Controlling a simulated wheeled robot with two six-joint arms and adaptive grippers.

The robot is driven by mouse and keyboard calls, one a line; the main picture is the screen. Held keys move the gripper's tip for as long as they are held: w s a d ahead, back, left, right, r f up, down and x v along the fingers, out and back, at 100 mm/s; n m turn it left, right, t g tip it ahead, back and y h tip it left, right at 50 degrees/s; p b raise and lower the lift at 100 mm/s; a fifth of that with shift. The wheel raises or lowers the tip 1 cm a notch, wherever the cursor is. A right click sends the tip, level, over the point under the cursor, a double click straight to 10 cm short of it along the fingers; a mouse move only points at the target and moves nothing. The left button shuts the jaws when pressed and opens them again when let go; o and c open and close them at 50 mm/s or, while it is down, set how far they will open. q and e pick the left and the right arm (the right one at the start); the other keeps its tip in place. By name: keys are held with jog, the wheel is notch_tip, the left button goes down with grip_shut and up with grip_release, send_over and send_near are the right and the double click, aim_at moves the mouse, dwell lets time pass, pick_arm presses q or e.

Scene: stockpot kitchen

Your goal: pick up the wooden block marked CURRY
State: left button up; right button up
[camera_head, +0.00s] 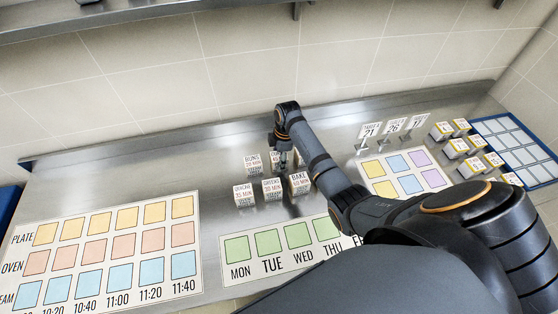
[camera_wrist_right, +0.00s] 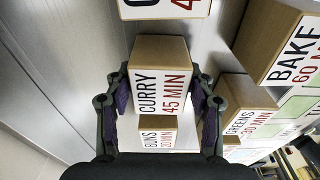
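The wooden block marked CURRY (camera_wrist_right: 160,90) shows in the right wrist view, its white label reading CURRY 45 MIN. My right gripper (camera_wrist_right: 160,85) has one finger on each side of this block. The fingers are apart, and I cannot tell whether the pads touch it. In the head view my right gripper (camera_head: 283,150) is over the back row of blocks, and the CURRY block there is largely hidden by it. The BUNS block (camera_wrist_right: 157,132) is beside CURRY in the wrist view. My left gripper is not in view.
GREENS (camera_head: 272,190) and BAKE (camera_head: 299,183) stand in the front row, close by. Another labelled block (camera_wrist_right: 165,8) is at the wrist view's top edge. A weekday mat (camera_head: 280,262) and an hourly chart (camera_head: 190,212) lie on the steel counter (camera_head: 130,172).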

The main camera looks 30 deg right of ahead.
jog(key=c, duration=0.7)
jog(key=shift+w+r+b, duration=0.1)
jog(key=shift+r+b, duration=0.35)
jog(key=shift+r, duration=0.1)
jog(key=shift+r+b, duration=0.5)
jog(key=shift+r, duration=0.3)
jog(key=s+a+r+p, duration=0.3)
jog(key=s+a+r, duration=0.1)
jog(key=s+r, duration=0.1)
jog(key=s+a+r+p, duration=0.3)
jog(key=s+a+r, duration=0.2)
jog(key=shift+s+a+r, duration=0.2)
jog(key=shift+a, duration=0.1)
